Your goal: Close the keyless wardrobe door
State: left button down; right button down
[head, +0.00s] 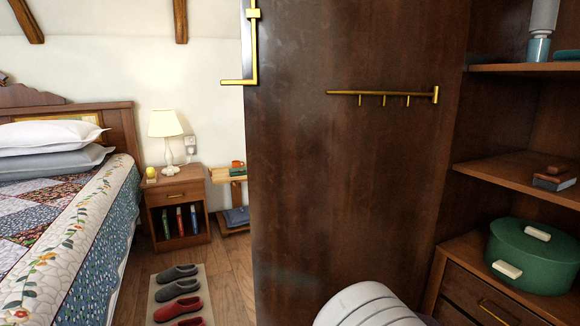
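A dark brown wooden wardrobe door (340,190) stands open and fills the middle of the head view. It is joined to the wardrobe on its right side. A brass rail with small hooks (385,94) is fixed across its face. A brass fitting (250,50) sits at its upper left edge, and I see no key on the visible part. The wardrobe's open inside (530,115) shows at the right. A white rounded link of my own arm is low in front of the door; whether it touches the door I cannot tell. Neither gripper is in view.
In the wardrobe, a green lidded pot (533,262) stands above a drawer (480,300), below shelves with small items. At the left are a bed (75,215), a nightstand (182,178) with a lamp (165,130), and slippers on a mat (163,278). Some wooden floor (228,275) is clear left of the door.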

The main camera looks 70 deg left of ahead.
aim_at(343, 193)
jog(key=j+u, duration=0.45)
jog(key=j, duration=0.55)
jog(key=j+u, duration=0.15)
jog(key=j, duration=0.4)
jog(key=i+j+u, duration=0.1)
jog(key=j, duration=0.4)
jog(key=i+j+u, duration=0.15)
jog(key=j, duration=0.4)
jog(key=k, duration=0.05)
